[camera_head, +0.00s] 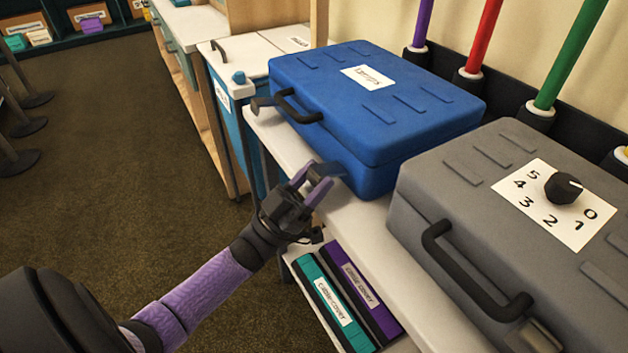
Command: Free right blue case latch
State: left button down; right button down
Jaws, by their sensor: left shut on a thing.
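The blue case (385,118) lies closed on the white shelf top, with a white label on its lid and a black handle (297,106) on its front. Its right latch (331,169) is a dark plate low on the front, right of the handle. Its left latch (262,103) sticks out from the front at the handle's far side. My left gripper (318,179) is at the right latch, its purple fingers shut on it and partly covering it. The latch seems to stand out from the case, but its exact angle is hard to tell. My right gripper is not in view.
A grey case (520,215) with a dial and black handle stands close on the right. Teal (333,306) and purple (368,300) boxes sit on the lower shelf under my wrist. Colored poles stand behind. Open floor lies to the left.

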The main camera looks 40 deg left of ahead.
pick_arm(q)
jog(key=shift+c, duration=1)
grip_release()
jog(key=shift+f, duration=0.1)
jog(key=v, duration=1)
jog(key=shift+b, duration=0.3)
